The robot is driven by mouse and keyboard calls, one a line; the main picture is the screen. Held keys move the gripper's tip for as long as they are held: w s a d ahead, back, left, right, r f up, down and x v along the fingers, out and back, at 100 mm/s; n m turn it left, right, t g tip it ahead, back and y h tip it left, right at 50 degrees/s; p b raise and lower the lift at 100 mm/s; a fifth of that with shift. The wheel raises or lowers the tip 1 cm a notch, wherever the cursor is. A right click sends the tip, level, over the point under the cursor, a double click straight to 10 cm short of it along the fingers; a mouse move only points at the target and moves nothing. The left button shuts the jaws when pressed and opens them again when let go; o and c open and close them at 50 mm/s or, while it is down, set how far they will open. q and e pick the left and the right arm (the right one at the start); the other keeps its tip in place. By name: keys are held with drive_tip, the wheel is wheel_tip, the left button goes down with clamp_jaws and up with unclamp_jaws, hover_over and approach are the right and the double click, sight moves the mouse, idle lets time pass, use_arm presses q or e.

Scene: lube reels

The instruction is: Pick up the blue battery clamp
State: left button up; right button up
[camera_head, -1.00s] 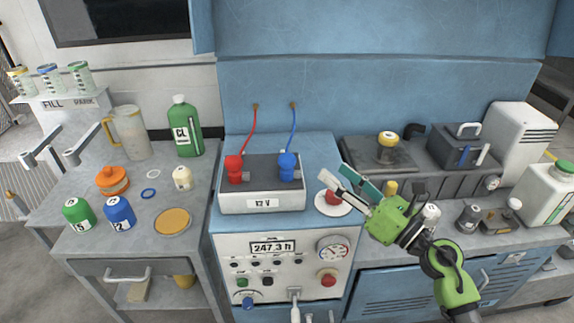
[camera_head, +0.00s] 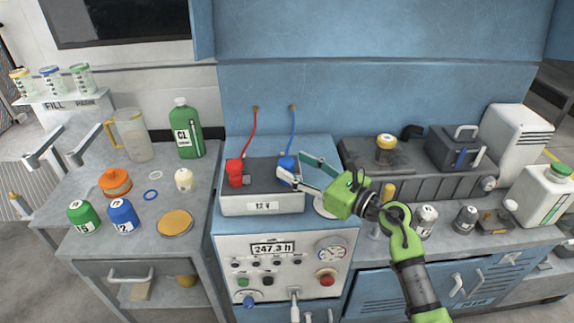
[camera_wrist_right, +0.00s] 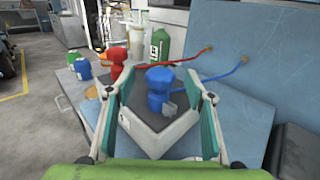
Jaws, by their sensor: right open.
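The blue battery clamp (camera_head: 287,167) stands upright on the right side of the battery (camera_head: 262,206) labelled 12 V, with a blue cable (camera_head: 293,130) running to the wall behind. A red clamp (camera_head: 235,172) stands on the battery's left side. My right gripper (camera_head: 292,168) is open at the blue clamp, coming from the right. In the right wrist view the blue clamp (camera_wrist_right: 160,88) stands between the two spread fingers, apart from both, and the red clamp (camera_wrist_right: 117,68) is beyond the left finger. My left gripper is not in view.
The battery rests on a blue console with gauges and buttons (camera_head: 327,281). A left cart (camera_head: 130,220) holds bottles, a jug and a yellow disc. The right bench holds a grey tray (camera_head: 360,157), small jars and a white jug (camera_head: 543,190).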

sight(287, 160)
drive_tip(key=x, duration=0.4)
drive_tip(key=shift+p, duration=0.35)
drive_tip(key=shift+d, duration=0.1)
drive_tip(key=c, duration=1.2)
drive_tip(key=shift+c, duration=0.2)
drive_tip(key=shift+r, duration=0.15)
